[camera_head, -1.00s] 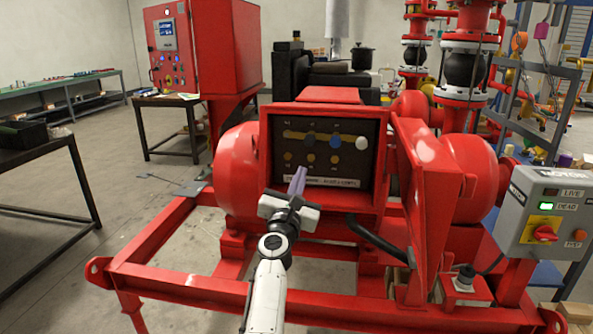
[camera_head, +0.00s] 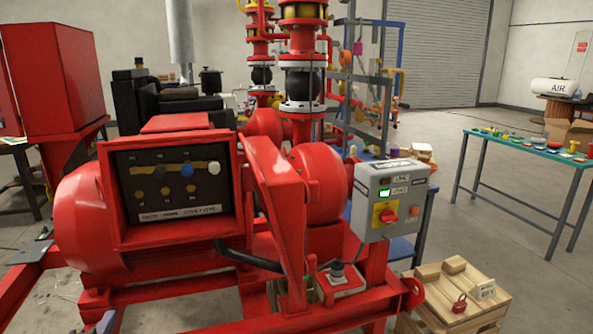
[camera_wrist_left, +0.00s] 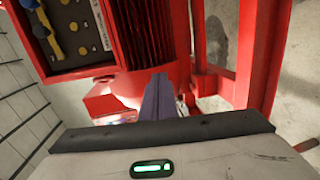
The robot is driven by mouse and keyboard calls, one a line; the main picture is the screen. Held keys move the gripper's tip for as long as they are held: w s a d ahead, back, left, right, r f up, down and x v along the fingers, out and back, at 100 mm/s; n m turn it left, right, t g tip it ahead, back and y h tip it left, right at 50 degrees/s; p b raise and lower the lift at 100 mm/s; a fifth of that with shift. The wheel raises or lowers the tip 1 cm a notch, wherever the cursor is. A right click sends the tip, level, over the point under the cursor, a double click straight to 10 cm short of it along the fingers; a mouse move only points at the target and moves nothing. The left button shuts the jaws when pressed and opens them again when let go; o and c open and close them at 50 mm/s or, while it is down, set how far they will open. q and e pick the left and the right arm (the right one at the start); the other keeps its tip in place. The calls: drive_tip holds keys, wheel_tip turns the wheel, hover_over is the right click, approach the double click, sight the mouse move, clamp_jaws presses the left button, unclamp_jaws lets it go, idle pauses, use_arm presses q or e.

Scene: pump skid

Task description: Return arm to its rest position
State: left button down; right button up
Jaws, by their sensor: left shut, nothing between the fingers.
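My left gripper (camera_wrist_left: 158,97) is shut, its purple-grey fingers together and empty in the left wrist view. In the head view only the tip of it (camera_head: 106,322) shows at the bottom left edge, in front of the red skid frame. The rest of my left arm is out of that view. The open terminal box (camera_head: 172,180) on the red pump skid is above and to the right of the tip in the head view. The box also shows at the upper left of the left wrist view (camera_wrist_left: 68,70). My right gripper is in neither view.
A grey motor switch box (camera_head: 388,198) with a red knob stands at the skid's right side. Wooden crates (camera_head: 460,290) with a red padlock are on the floor at lower right. A green-topped bench (camera_head: 530,148) stands at the right, with open floor before it.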

use_arm(q)
drive_tip(key=s+d+f+m+g+h, duration=0.2)
drive_tip(key=s+d+f+m, duration=0.4)
drive_tip(key=s, duration=0.4)
drive_tip(key=s+d+f+m+g+h, duration=0.2)
drive_tip(key=s+d+f+m, duration=0.4)
drive_tip(key=s+d+m, duration=0.3)
drive_tip(key=s+d+f+m+g+h, duration=0.2)
drive_tip(key=s+d+f+m, duration=0.5)
drive_tip(key=s+d, duration=0.4)
drive_tip(key=shift+s+m+g+h, duration=0.3)
drive_tip(key=shift+s+m+g, duration=0.1)
drive_tip(key=shift+s, duration=0.05)
drive_tip(key=shift+d, duration=0.1)
